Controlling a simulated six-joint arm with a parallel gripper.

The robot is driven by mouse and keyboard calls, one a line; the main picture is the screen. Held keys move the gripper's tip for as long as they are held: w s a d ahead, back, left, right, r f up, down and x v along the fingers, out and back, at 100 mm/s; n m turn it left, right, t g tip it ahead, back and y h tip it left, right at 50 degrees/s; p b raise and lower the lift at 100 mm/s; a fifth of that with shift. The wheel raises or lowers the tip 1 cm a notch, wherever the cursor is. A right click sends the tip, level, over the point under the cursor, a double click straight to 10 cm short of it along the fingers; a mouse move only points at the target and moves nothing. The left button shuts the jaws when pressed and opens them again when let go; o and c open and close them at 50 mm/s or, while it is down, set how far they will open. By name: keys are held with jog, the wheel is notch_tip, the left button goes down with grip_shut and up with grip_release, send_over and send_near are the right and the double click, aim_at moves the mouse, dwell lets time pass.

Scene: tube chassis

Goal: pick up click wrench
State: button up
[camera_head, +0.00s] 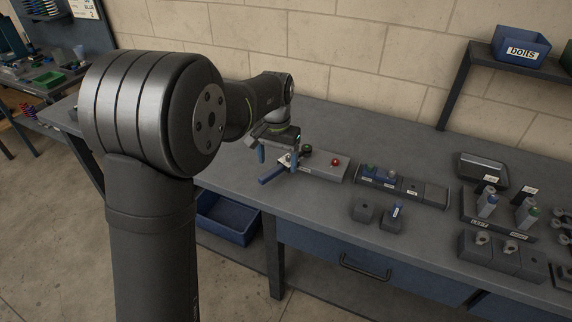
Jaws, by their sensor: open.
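A tool with a blue handle (271,175), which looks like the click wrench, lies on the grey workbench (330,215) near its front left part. Its far end runs toward a grey block and is partly hidden by my gripper. My gripper (277,160) points down with its blue-tipped fingers apart, open, over or just behind the handle. I cannot tell how high the fingertips are above the handle, and nothing shows held between them.
Fixtures crowd the right end. A blue bin (226,217) is below the bench.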

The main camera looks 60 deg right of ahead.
jog(key=shift+r, duration=0.1)
jog(key=m+g+h, duration=0.2)
jog(key=m+h, duration=0.2)
jog(key=m, duration=0.1)
send_near(285, 162)
jog(key=x, duration=0.3)
jog(key=shift+s+d, duration=0.25)
jog(key=shift+d, duration=0.05)
jog(key=x, duration=0.2)
jog(key=a+x, duration=0.1)
jog(key=x, duration=0.1)
jog(key=shift+w+d+f, duration=0.1)
jog(key=shift+d+f, duration=0.05)
jog(key=shift+f, duration=0.45)
jog(key=shift+d+f, duration=0.2)
jog(key=shift+f, duration=0.1)
jog(key=c, duration=1.6)
jog(key=shift+r, duration=0.15)
